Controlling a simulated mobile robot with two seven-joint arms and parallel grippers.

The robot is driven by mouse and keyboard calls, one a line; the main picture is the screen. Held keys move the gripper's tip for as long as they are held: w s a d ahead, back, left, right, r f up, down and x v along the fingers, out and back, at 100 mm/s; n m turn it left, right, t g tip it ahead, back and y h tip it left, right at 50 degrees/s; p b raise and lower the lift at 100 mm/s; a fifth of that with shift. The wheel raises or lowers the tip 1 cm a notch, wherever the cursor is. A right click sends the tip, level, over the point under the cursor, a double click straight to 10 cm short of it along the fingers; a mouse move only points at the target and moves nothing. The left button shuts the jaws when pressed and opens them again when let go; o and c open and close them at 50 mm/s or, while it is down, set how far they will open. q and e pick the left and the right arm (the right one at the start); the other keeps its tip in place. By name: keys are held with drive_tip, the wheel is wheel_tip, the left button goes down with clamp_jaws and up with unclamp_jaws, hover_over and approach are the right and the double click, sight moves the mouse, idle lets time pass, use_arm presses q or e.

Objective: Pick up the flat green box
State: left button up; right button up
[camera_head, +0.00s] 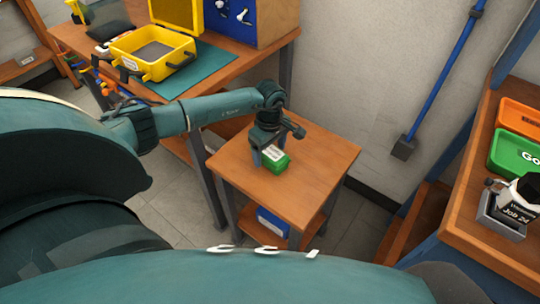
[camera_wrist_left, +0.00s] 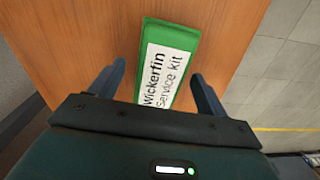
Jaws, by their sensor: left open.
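The flat green box (camera_head: 281,165) lies on top of a small wooden table (camera_head: 325,167). In the left wrist view the green box (camera_wrist_left: 184,33) has a white label reading "Wickerfin Service kit". My left gripper (camera_head: 264,158) is just above the box, pointing down. In the left wrist view my left gripper (camera_wrist_left: 158,78) is open, with one finger on each side of the box's near part. I cannot tell whether the fingers touch it. The arm partly hides the box in the head view. My right gripper is not in view.
A blue box (camera_head: 272,223) sits on the table's lower shelf. A workbench (camera_head: 205,78) with an open yellow case (camera_head: 150,53) stands at the upper left. At right, another bench (camera_head: 465,215) holds orange (camera_head: 520,118) and green (camera_head: 515,152) trays.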

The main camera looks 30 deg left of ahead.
use_arm(q)
drive_tip(key=shift+f, duration=0.4)
drive_tip(key=shift+c, duration=0.3)
drive_tip(key=shift+r, duration=0.1)
drive_tip(key=c, duration=1.2)
